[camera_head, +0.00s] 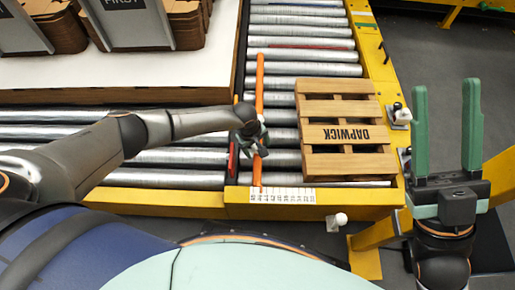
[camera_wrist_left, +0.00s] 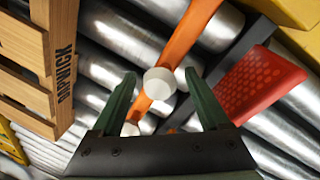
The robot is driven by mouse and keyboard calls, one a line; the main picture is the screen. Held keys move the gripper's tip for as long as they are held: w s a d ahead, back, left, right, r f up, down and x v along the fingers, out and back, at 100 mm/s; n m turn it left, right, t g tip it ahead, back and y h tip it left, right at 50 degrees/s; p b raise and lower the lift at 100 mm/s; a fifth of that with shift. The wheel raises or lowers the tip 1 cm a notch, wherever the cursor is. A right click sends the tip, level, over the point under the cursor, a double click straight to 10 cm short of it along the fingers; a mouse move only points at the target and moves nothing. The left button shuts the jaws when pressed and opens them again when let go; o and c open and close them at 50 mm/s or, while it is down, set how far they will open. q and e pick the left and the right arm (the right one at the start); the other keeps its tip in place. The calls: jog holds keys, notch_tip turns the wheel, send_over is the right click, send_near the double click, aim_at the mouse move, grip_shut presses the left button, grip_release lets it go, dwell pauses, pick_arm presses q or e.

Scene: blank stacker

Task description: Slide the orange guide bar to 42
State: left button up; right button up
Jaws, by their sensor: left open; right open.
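The orange guide bar (camera_head: 260,75) lies across the metal rollers in the head view, left of the wooden pallet. Its near end meets the left part of a white number scale (camera_head: 283,196); the digits are too small to read surely. My left gripper (camera_head: 258,146) is over the bar's middle and hides part of it. In the left wrist view the open left gripper (camera_wrist_left: 160,76) has its green fingers on either side of a white round knob (camera_wrist_left: 159,83) on the orange bar (camera_wrist_left: 185,38). I cannot tell whether they touch it. My right gripper (camera_head: 446,90) is open and empty at the right.
The wooden pallet (camera_head: 345,168) marked DAPWICK sits on the rollers right of the bar. A red part (camera_wrist_left: 262,84) lies beside the bar in the left wrist view. A white table (camera_head: 150,72) with cardboard stacks stands back left. Yellow frame (camera_head: 370,55) edges the rollers.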

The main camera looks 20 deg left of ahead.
pick_arm(q)
grip_shut()
dwell(0.7)
dwell(0.8)
